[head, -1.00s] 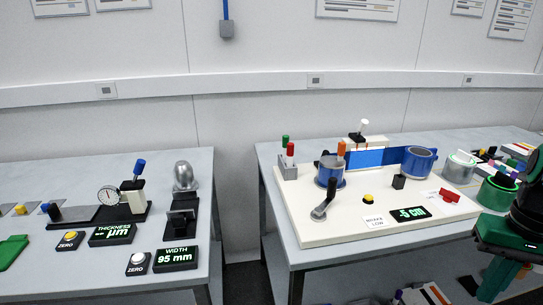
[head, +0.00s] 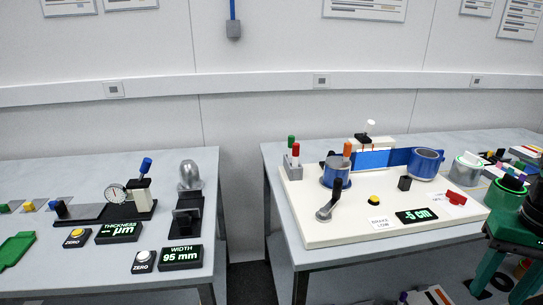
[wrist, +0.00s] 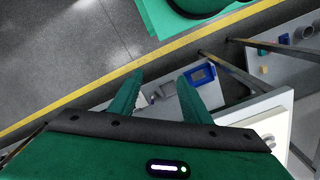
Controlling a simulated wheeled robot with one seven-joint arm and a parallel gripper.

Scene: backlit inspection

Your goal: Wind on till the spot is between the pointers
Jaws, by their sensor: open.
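The winding rig is a white board (head: 330,233) on the right bench in the head view. A blue left reel (head: 336,173) and a blue right reel (head: 426,164) stand on it, with a blue web (head: 373,160) between them in front of a white block. A crank with a black knob (head: 331,202) is at the board's front left. A display (head: 417,216) reads -5 cm. The spot and pointers are too small to make out. My green gripper (head: 497,293) is open and empty, right of the board and apart from it; its fingers also show in the wrist view (wrist: 160,78).
A yellow button (head: 374,200), a black block (head: 404,183) and a red part (head: 457,197) sit on the board. Spare rolls (head: 466,165) stand right of it. The left bench (head: 110,265) holds gauges. A gap separates the benches. Open floor shows in the wrist view.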

